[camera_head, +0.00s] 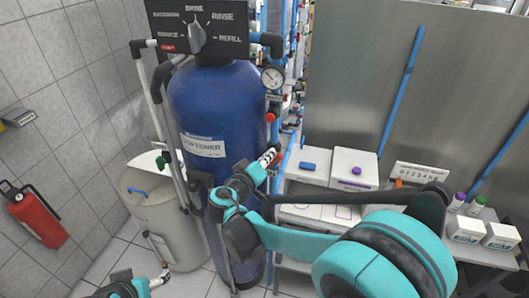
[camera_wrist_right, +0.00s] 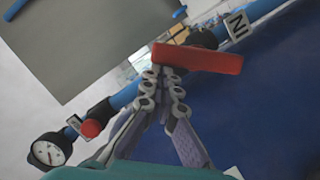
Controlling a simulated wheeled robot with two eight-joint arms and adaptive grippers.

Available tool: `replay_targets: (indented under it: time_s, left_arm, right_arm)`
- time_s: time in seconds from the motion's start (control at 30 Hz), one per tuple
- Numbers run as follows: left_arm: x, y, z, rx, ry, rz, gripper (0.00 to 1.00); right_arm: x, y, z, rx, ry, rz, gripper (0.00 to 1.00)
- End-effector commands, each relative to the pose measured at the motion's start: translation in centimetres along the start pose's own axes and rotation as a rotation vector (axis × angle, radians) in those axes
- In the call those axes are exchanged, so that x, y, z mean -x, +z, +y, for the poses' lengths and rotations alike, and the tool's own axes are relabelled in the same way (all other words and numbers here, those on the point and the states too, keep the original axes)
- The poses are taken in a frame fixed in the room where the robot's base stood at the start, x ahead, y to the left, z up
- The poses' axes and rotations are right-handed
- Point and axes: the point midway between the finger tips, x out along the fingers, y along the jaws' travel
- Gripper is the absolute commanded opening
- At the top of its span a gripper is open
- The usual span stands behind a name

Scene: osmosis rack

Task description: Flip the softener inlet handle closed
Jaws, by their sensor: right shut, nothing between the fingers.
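The red inlet handle (camera_wrist_right: 205,58) shows in the right wrist view beside a blue pipe with an "IN" tag (camera_wrist_right: 238,25). It lies at a slant to the pipe. My right gripper (camera_wrist_right: 165,73) is shut and empty, its fingertips at the underside of the handle's left part; I cannot tell whether they touch. In the head view my right gripper (camera_head: 269,157) is at the right side of the blue softener tank (camera_head: 215,110), with a bit of red (camera_head: 279,159) at its tips. My left gripper (camera_head: 160,279) is low at the left, its opening unclear.
A pressure gauge (camera_head: 272,77) sits on the pipe above my right gripper. A control head with a dial (camera_head: 197,35) tops the tank. A beige brine tank (camera_head: 165,225) stands left, a shelf with boxes (camera_head: 354,167) right. A red extinguisher (camera_head: 37,215) hangs on the wall.

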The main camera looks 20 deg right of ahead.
Motion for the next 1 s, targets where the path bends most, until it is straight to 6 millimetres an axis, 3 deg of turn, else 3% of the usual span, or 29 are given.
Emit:
replay_targets:
  time_s: [0.7,1.0]
  left_arm:
    - [0.4,-0.3,0.0,0.0,0.0,0.0,0.76]
    - [0.1,-0.1,0.0,0.0,0.0,0.0,0.76]
  right_arm:
    - [-0.8,3.2,1.2,-0.616,-0.153,-0.002,0.0]
    - [-1.0,3.8,1.1,-0.675,-0.168,-0.001,0.0]
